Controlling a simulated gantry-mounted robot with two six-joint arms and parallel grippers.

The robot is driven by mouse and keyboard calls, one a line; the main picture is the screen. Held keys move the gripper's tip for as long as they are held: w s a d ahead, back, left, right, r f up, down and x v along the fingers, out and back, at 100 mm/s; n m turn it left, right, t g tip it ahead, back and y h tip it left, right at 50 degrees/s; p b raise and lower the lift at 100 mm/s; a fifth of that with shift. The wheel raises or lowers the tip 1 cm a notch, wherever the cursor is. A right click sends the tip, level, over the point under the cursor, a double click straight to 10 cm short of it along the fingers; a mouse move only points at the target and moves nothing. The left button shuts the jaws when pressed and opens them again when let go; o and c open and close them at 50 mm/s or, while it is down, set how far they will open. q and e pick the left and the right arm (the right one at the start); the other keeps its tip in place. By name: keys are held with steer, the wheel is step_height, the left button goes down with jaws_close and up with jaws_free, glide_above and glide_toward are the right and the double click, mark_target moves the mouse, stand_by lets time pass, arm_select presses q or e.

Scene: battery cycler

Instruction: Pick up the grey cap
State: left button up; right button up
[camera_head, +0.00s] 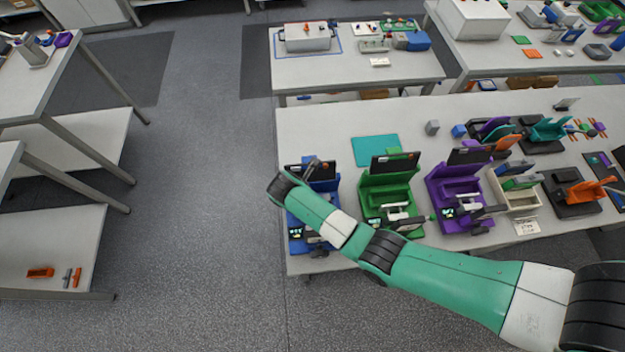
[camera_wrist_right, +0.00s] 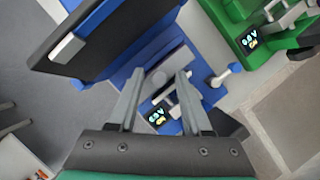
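A blue battery cycler (camera_head: 318,212) stands at the left end of the table, largely behind my right arm. In the right wrist view the blue cycler (camera_wrist_right: 128,62) lies below my right gripper (camera_wrist_right: 159,76). That gripper is open, with its two fingers apart and nothing seen held between them. A grey rounded part (camera_wrist_right: 168,68) shows in the blue cycler between the fingertips; I cannot tell for sure whether it is the grey cap. In the head view my right gripper (camera_head: 312,165) is small and partly hidden at the blue cycler. My left gripper is not in view.
A green cycler (camera_head: 390,190) stands right of the blue one, then a purple cycler (camera_head: 460,185). The blue cycler has a raised dark panel (camera_wrist_right: 90,40) near the fingers. A teal mat (camera_head: 375,150) and a small grey block (camera_head: 432,128) lie behind.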

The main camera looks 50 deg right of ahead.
jaws_close()
stand_by(1.2)
